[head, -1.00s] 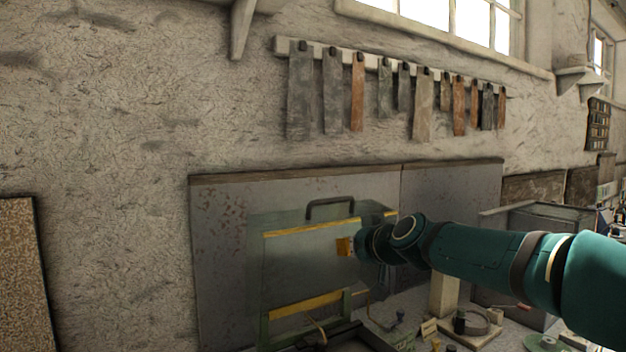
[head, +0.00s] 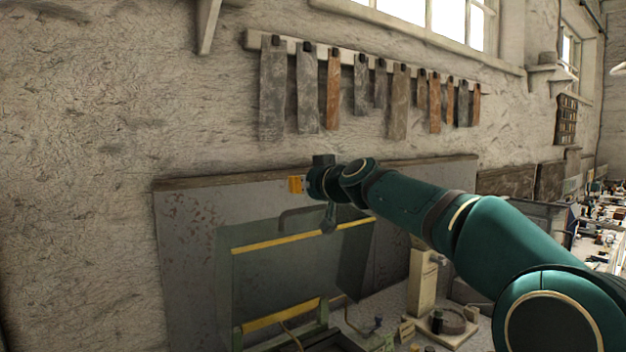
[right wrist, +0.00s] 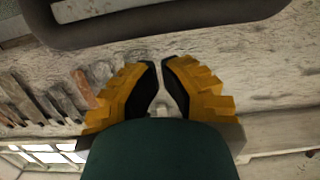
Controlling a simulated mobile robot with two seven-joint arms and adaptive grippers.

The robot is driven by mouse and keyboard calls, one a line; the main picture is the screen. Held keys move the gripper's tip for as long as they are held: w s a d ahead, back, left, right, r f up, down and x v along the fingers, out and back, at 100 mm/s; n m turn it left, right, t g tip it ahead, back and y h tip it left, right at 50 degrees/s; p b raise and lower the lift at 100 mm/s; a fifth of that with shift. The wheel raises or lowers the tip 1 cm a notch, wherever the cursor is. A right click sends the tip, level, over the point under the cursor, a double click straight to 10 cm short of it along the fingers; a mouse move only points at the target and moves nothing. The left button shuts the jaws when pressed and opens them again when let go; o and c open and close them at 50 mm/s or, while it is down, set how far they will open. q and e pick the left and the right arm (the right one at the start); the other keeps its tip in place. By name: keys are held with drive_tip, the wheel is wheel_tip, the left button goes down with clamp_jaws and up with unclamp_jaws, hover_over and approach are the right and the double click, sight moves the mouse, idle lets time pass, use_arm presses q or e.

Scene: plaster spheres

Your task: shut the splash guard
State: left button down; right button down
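The splash guard (head: 290,266) is a see-through greenish panel with a yellow strip along its upper part, left of my right arm in the head view. It leans at a slant over a green machine frame. Its dark bar handle (head: 284,216) stands at its top edge, partly hidden behind my right wrist. In the right wrist view the handle (right wrist: 160,27) crosses the top as a thick dark bar. My right gripper (right wrist: 161,72) has yellow fingers with black pads. The tips are almost together with nothing visible between them, apart from the handle in that picture. My left gripper is out of view.
A grey backboard (head: 185,250) stands behind the guard against a rough plaster wall. A rack of hanging strips (head: 365,62) is above. A pale post (head: 421,280) and small bench items stand right of the guard, below my arm.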

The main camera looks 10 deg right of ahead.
drive_tip(key=shift+w+f+b, duration=0.1)
drive_tip(key=shift+f+b, duration=0.2)
drive_tip(key=shift+f, duration=0.05)
drive_tip(key=shift+s+d+f+b, duration=0.25)
drive_tip(key=shift+s+f+b, duration=0.15)
drive_tip(key=shift+s+f, duration=0.2)
drive_tip(key=shift+s+d+f+b, duration=0.2)
drive_tip(key=shift+s+f+b, duration=0.15)
drive_tip(key=shift+s+f, duration=0.2)
